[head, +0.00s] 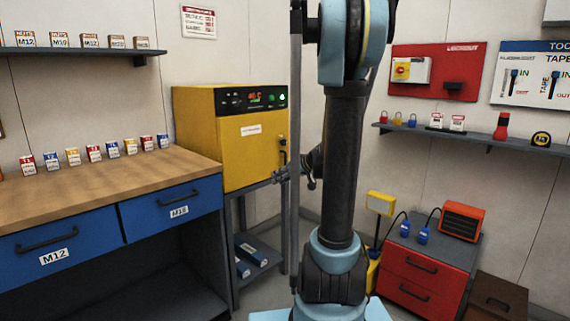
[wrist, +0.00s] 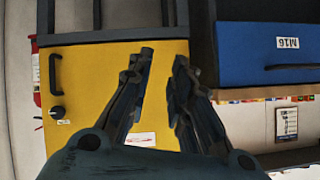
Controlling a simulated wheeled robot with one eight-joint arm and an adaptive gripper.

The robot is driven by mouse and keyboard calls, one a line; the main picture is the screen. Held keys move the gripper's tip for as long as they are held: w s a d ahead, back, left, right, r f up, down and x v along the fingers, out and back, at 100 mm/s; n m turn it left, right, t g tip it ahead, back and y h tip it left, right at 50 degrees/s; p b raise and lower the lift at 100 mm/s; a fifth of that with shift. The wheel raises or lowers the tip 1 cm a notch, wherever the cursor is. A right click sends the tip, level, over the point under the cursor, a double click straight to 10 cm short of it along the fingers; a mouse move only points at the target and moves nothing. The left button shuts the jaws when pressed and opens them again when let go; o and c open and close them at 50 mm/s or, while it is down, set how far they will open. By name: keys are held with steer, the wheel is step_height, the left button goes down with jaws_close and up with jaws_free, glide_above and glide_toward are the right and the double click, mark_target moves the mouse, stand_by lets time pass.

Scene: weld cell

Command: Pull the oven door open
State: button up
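The yellow oven (head: 222,145) stands on a grey frame at the back, to the right of the workbench. Its door looks shut. A dark upright handle (head: 283,157) is on the right side of its front. In the wrist view, which is upside down, the yellow oven door (wrist: 88,85) fills the middle, with the handle (wrist: 55,73) at left. My gripper (wrist: 163,56) is open and empty in front of the door, apart from the handle. In the head view my arm partly hides my gripper beside the oven's right edge.
The wooden workbench (head: 105,188) with blue drawers stands left of the oven. A red drawer cabinet (head: 415,275) carries an orange heater (head: 462,221) at right. A blue drawer (wrist: 266,52) is near my gripper in the wrist view. Wall shelf (head: 475,138) at right.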

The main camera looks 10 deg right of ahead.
steer(key=w+d+t+y, duration=0.1)
steer(key=w+d+t, duration=0.4)
steer(key=w, duration=0.7)
steer(key=t, duration=0.3)
glide_toward(285, 160)
steer(key=shift+h, duration=0.4)
steer(key=x, duration=1)
steer(key=shift+w+r, duration=0.15)
steer(key=shift+w, duration=0.1)
steer(key=shift+c, duration=0.6)
jaws_close()
